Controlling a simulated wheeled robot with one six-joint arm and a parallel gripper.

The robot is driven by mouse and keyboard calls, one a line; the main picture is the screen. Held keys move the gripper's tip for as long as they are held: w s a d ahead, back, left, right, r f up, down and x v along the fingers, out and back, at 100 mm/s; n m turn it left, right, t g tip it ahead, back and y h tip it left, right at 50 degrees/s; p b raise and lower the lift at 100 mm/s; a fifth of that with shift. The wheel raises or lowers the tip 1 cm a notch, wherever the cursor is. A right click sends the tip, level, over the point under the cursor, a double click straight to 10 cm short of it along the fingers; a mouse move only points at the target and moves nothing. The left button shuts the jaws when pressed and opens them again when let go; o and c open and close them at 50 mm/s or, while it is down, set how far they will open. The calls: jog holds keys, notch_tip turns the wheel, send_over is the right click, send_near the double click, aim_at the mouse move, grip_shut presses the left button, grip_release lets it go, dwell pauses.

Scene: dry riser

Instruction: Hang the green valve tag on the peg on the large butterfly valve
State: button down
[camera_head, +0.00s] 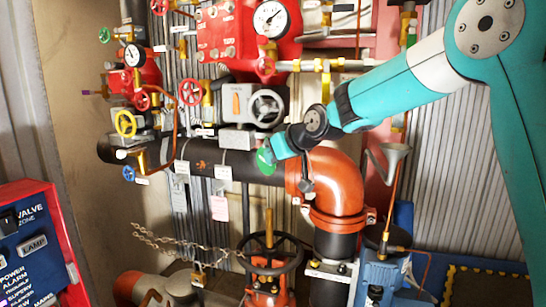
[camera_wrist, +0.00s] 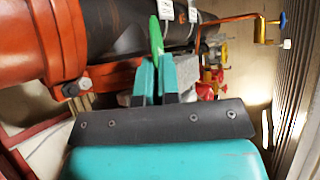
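The green valve tag (camera_head: 265,160) shows as a small green disc at the tip of my gripper (camera_head: 270,154). In the wrist view the green tag (camera_wrist: 157,37) stands edge-on between the two teal fingertips, and my gripper (camera_wrist: 156,65) is shut on it. The tag is in front of the black pipe, close to the orange elbow; I cannot tell whether it touches the pipe. A grey valve gearbox (camera_head: 236,101) with a handwheel (camera_head: 267,108) sits above the gripper and looks like the large butterfly valve. I cannot make out its peg.
The orange elbow (camera_head: 337,182) is right of the gripper. White tags (camera_head: 223,173) hang on the black pipe (camera_head: 202,159) to the left. A handwheel valve (camera_head: 268,252) stands below, with a chain (camera_head: 178,240) beside it. Gauges and red valves crowd the wall above.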

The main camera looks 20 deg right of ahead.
jog(key=c, duration=1.3)
grip_release()
jog(key=shift+o, duration=0.2)
jog(key=b+v, duration=0.6)
jog(key=v, duration=1.1)
jog(key=s+a+f+n+g+b, duration=0.1)
jog(key=s+a+f+g, duration=0.2)
jog(key=s+a+f, duration=0.4)
jog(key=s+a+f+g+b, duration=0.1)
jog(key=s+a+f+g, duration=0.2)
jog(key=s+f, duration=0.45)
jog(key=s+a+f+n+g, duration=0.1)
jog(key=s+f+g, duration=0.3)
jog(key=s+f, duration=0.8)
jog(key=shift+a+b, duration=0.4)
jog(key=shift+r, duration=0.1)
